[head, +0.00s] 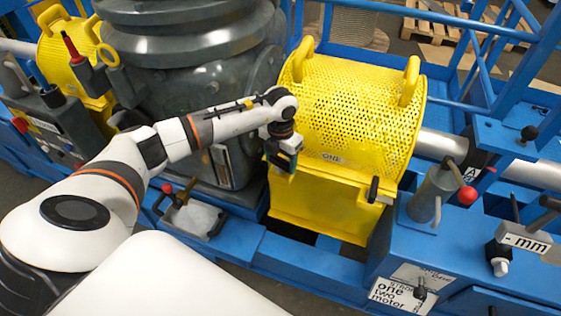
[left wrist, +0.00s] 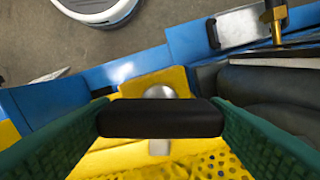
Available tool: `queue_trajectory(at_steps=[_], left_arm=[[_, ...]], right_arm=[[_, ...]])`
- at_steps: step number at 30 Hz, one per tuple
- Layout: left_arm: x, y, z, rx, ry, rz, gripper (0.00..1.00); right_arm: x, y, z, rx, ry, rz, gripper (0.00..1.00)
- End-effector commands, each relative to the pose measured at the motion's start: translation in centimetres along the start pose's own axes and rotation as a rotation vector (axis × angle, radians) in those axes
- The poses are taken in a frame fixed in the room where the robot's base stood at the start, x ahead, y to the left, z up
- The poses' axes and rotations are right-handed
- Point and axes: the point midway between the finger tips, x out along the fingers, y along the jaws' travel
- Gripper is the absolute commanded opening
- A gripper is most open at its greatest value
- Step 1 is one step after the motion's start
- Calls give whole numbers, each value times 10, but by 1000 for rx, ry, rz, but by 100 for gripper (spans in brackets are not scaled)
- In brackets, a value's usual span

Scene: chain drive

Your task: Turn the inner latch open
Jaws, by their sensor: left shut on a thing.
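The yellow perforated guard (head: 350,105) has latches along its front seam. My left gripper (head: 284,158) is at the left end of that seam and hides the latch there in the head view. In the left wrist view, my left gripper's green fingers (left wrist: 160,125) are shut on a black latch handle (left wrist: 160,118), one at each end of the bar. A round silver pivot (left wrist: 159,91) shows just behind the handle. Another black latch handle (head: 373,190) stands upright at the right end of the seam, apart from my gripper. I cannot tell from the pictures which is called inner.
A dark grey machine housing (head: 190,60) stands close left of the guard. A grey cylinder with a red knob (head: 467,195) stands to the right. Blue frame rails (head: 440,20) run behind. A small tray-like box (head: 195,218) sits low in front.

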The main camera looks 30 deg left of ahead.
Motion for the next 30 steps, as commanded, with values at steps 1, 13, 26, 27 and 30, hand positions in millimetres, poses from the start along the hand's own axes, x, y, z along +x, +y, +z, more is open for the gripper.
queue_trajectory(at_steps=[1,13,26,27,30], left_arm=[[2,-1,-1,43,4,-2,46],[2,0,-1,424,4,-1,46],[2,0,-1,831,5,-2,46],[1,0,-1,868,5,-2,46],[1,0,-1,955,4,-1,46]], right_arm=[[7,0,0,0,0,0,36],[35,2,-2,1,-1,2,36],[63,3,-5,1,-1,3,36],[66,3,-5,1,-1,3,36],[71,3,-5,1,-1,3,36]])
